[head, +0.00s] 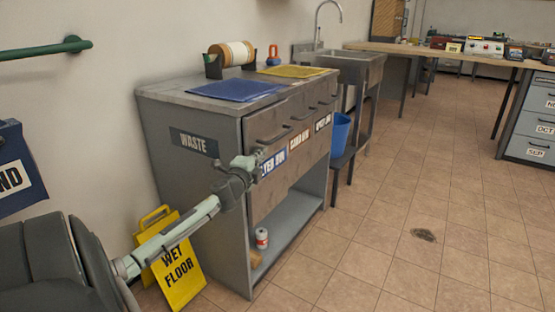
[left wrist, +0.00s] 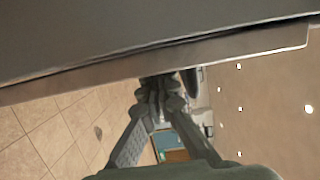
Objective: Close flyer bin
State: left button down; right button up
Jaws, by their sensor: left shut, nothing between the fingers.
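The flyer bin (head: 264,142) is the nearest of the bins in the front of the grey waste cabinet. Its front carries a blue and white label (head: 273,163), partly hidden by my gripper, and a dark handle (head: 274,135). In the head view its front looks about flush with its neighbours. My left gripper (head: 256,157) is shut and empty at the left side of this front; contact is unclear. In the left wrist view its fingers (left wrist: 160,86) are together beside a long panel edge (left wrist: 150,66) with a narrow dark gap along it. My right gripper is out of view.
Blue (head: 237,90) and yellow (head: 294,71) sheets and a tape roll (head: 232,53) lie on the cabinet top (head: 165,92). A yellow wet floor sign (head: 180,275) stands by the cabinet's left side. A blue bucket (head: 340,134) is near the sink. The tiled floor (head: 390,215) at right is clear.

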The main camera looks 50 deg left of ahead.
pick_arm(q)
jog(key=shift+s+a, duration=0.15)
jog(key=shift+a, duration=0.45)
jog(key=shift+s+a, duration=0.15)
jog(key=shift+a, duration=0.55)
